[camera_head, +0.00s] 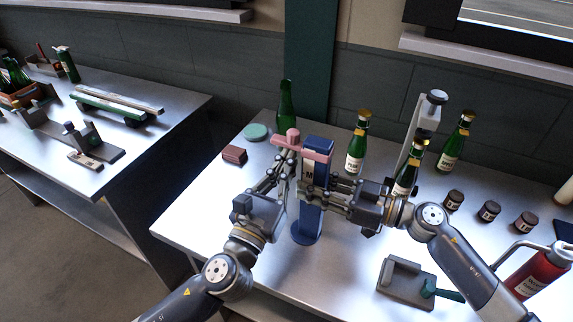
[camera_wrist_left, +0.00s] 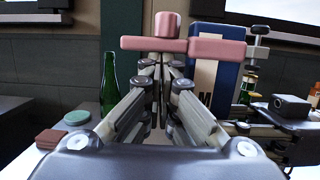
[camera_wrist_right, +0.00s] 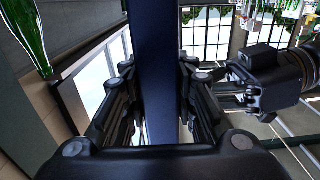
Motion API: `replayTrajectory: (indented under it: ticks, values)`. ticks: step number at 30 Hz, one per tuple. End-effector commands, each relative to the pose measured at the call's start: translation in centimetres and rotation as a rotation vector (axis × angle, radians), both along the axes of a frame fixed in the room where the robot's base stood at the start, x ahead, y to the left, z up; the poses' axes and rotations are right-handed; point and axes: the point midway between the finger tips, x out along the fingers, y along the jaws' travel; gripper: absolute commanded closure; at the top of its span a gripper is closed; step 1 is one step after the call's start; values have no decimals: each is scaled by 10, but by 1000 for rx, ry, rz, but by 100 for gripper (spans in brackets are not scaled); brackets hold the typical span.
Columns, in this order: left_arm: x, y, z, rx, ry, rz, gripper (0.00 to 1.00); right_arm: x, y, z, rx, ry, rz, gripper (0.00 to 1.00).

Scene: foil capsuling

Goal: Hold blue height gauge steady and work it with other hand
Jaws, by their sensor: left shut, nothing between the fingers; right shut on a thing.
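The blue height gauge (camera_head: 304,225) stands upright on the table, a tall blue post on a round blue base. A pink slider with a side arm and a pink knob (camera_head: 292,136) sits near its top; they also show in the left wrist view (camera_wrist_left: 184,46). My right gripper (camera_head: 328,184) is shut on the post from the right, below the slider; the post fills the space between its fingers in the right wrist view (camera_wrist_right: 158,75). My left gripper (camera_head: 289,158) is shut and empty just below the pink arm and knob. Whether its fingertips touch the pink part is unclear.
Green bottles (camera_head: 357,147) stand behind and to the right, another (camera_head: 286,105) behind the gauge. Small dark jars (camera_head: 489,211), a grey fixture (camera_head: 405,281) and a red canister (camera_head: 537,272) are at right. A brown block (camera_head: 234,155) and green disc (camera_head: 257,132) lie left.

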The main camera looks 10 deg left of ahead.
Motion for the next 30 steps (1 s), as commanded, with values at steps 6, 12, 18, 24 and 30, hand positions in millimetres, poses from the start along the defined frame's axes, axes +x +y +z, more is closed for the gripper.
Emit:
replayTrajectory:
  ticks: [6, 12, 18, 24, 30]
  values:
    - [0, -1, -3, -3, -5, -1, 100, 0, -1, -2, -3, 3, -2, 100]
    - [1, 0, -29, 0, 0, 2, 100, 0, -1, -2, -3, 3, -1, 100]
    - [-23, 8, -48, 1, 4, -1, 100, 0, 0, -2, -3, 2, -1, 100]
    - [-59, 19, -58, 3, 4, -1, 100, 0, 0, -2, -3, 2, -1, 100]
    - [-84, 28, -64, 3, 3, 0, 100, 0, 0, -2, -3, 3, 0, 100]
